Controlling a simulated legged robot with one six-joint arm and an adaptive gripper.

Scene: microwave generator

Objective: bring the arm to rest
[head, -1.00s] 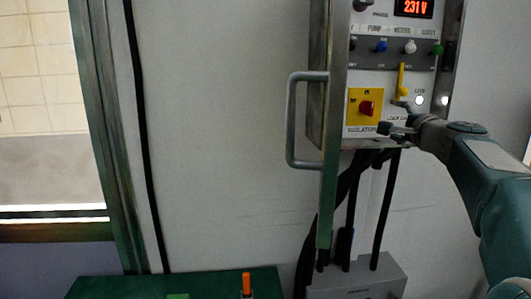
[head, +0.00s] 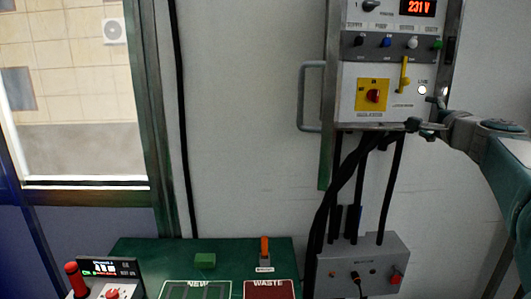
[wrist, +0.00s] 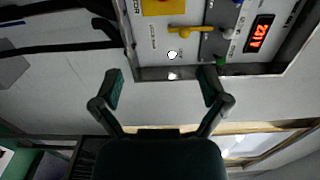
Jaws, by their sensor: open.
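My gripper (head: 426,126) is at the right in the head view, just below the lower edge of the control panel (head: 350,118). In the wrist view my gripper (wrist: 162,88) has its two fingers spread wide with nothing between them. The panel's lower edge lies beyond the fingertips there. My arm reaches in from the right edge of the head view.
The panel carries a red knob on a yellow plate (head: 373,95), a yellow lever (head: 405,75) and a 231 V display (head: 417,7). Black cables (head: 392,190) hang to a grey box (head: 365,262). A green table (head: 140,250) stands lower left.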

